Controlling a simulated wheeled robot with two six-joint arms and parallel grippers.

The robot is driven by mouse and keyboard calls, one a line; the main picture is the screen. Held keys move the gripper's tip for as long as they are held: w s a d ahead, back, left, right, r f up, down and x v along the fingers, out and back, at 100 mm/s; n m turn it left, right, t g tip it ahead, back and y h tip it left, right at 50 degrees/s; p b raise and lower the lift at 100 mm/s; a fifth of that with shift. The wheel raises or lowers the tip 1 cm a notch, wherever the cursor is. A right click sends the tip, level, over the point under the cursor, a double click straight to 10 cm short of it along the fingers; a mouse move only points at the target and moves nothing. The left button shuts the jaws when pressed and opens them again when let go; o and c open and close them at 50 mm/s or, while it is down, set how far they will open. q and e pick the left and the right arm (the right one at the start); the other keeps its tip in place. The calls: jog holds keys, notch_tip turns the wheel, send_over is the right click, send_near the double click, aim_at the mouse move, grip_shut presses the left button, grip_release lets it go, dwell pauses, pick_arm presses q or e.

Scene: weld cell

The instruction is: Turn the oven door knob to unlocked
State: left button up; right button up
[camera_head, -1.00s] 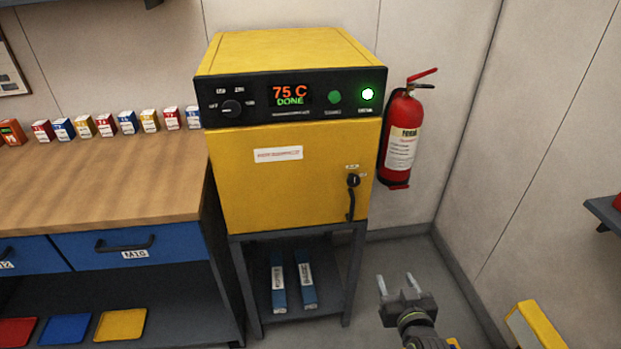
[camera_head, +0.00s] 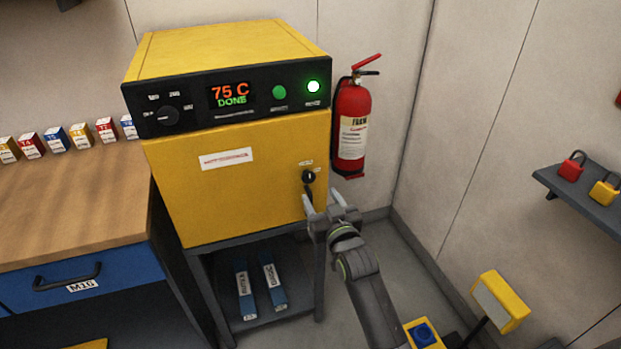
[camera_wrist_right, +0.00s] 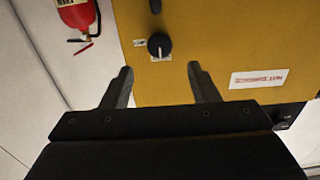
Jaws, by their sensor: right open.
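The yellow oven (camera_head: 240,170) stands on a dark stand, its door shut and its display reading 75 C DONE. The black door knob (camera_head: 309,176) is at the door's upper right, with small labels beside it. It also shows in the right wrist view (camera_wrist_right: 159,45), ahead of and between the fingers, apart from them. My right gripper (camera_head: 332,200) is open and empty, just below and right of the knob; it also shows in the right wrist view (camera_wrist_right: 162,82). It partly hides the door handle below the knob. My left gripper is not in view.
A red fire extinguisher (camera_head: 351,130) hangs on the wall right of the oven, close to my right gripper. A workbench (camera_head: 75,205) stands at the left. A shelf with padlocks (camera_head: 585,200) is at the right. Blue-and-white packs (camera_head: 268,285) lie under the oven.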

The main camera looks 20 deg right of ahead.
aim_at(309, 178)
jog(key=w, duration=0.8)
jog(key=shift+a, duration=0.15)
jog(key=c, duration=1)
